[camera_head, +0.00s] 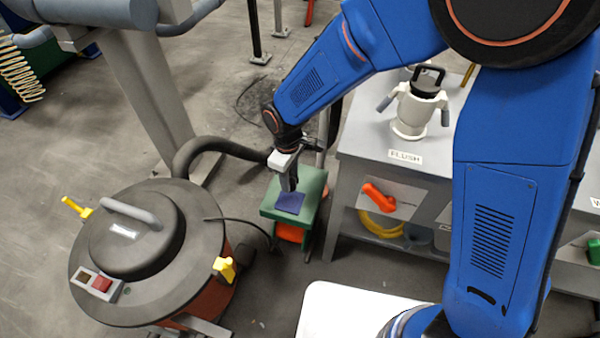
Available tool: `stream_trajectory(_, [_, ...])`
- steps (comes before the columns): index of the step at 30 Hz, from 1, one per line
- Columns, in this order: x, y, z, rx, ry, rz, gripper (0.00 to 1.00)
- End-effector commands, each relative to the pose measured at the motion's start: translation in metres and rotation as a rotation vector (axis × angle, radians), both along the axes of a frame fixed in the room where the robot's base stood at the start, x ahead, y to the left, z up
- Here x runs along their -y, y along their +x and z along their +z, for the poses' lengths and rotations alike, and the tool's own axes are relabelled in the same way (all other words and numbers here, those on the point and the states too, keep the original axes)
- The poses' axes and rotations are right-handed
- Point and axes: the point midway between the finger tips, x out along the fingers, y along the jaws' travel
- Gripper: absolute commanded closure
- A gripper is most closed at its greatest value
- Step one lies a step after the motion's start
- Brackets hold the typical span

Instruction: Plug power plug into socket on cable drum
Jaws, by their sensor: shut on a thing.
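My gripper (288,184) points down over the cable drum, at the picture's middle. It is shut on the power plug, which I can hardly make out between the fingers. The cable drum has a green frame (314,187) with an orange reel (289,233) below its top. A dark blue square (290,204), seemingly the socket or its lid, is on the green top just below the fingertips. The socket opening is hidden. I cannot tell whether the plug touches the socket.
A round vacuum cleaner (185,265) with a grey lid, yellow clips and a dark hose (222,146) stands left of the drum. A black cable (240,221) runs between them. A grey table (350,140) marked FLUSH stands close on the right.

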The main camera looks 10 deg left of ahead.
Motion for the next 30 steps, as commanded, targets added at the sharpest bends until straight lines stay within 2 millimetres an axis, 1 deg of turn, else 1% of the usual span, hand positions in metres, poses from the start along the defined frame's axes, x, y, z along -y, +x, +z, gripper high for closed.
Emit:
stream_trajectory(3, [-0.004,-0.002,-0.001,0.000,0.000,0.003,0.88])
stream_trajectory(16, [-0.003,-0.002,-0.004,0.000,0.000,0.003,0.88])
stream_trajectory(20, [-0.003,-0.002,-0.011,0.000,0.000,0.003,0.88])
stream_trajectory(30, [-0.003,-0.002,-0.039,-0.001,-0.001,0.003,0.88])
